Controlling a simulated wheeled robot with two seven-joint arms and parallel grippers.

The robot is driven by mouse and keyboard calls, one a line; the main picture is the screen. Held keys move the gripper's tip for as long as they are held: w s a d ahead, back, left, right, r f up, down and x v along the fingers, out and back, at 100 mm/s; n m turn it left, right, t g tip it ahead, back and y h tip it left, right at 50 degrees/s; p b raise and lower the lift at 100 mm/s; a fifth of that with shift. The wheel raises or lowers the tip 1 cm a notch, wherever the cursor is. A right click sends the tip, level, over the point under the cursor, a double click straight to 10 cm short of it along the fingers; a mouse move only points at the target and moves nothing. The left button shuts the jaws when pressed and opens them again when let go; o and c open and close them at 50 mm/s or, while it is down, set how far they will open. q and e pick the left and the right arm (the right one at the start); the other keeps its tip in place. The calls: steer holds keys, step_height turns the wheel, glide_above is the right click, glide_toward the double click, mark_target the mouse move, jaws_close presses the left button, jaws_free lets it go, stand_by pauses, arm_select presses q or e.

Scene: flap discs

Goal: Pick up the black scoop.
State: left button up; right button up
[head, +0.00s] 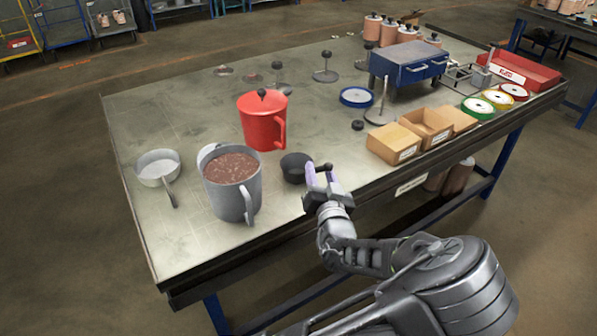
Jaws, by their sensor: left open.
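The black scoop (295,168) lies on the table near its front edge, right of the grey pitcher. Its round bowl shows, and a dark handle seems to run right toward my gripper. My left gripper (321,177) is just right of the bowl, with its fingers pointing away from me at the handle. It is open. Whether the fingers straddle or touch the handle I cannot tell. My right gripper is not in view.
A grey pitcher (232,196) full of brown grains and a red lidded pitcher (263,132) stand close by. A grey scoop (158,169) lies at left. Cardboard boxes (392,144), a blue drawer cabinet (407,68) and discs are at right. The table's (190,235) front left is clear.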

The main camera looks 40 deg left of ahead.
arm_select(q)
steer(key=x, duration=0.2)
steer(key=p+x, duration=0.1)
steer(key=x, duration=0.2)
steer(key=shift+w+f, duration=0.1)
steer(key=shift+f, duration=0.15)
steer(key=shift+c, duration=0.5)
jaws_close()
stand_by(1.2)
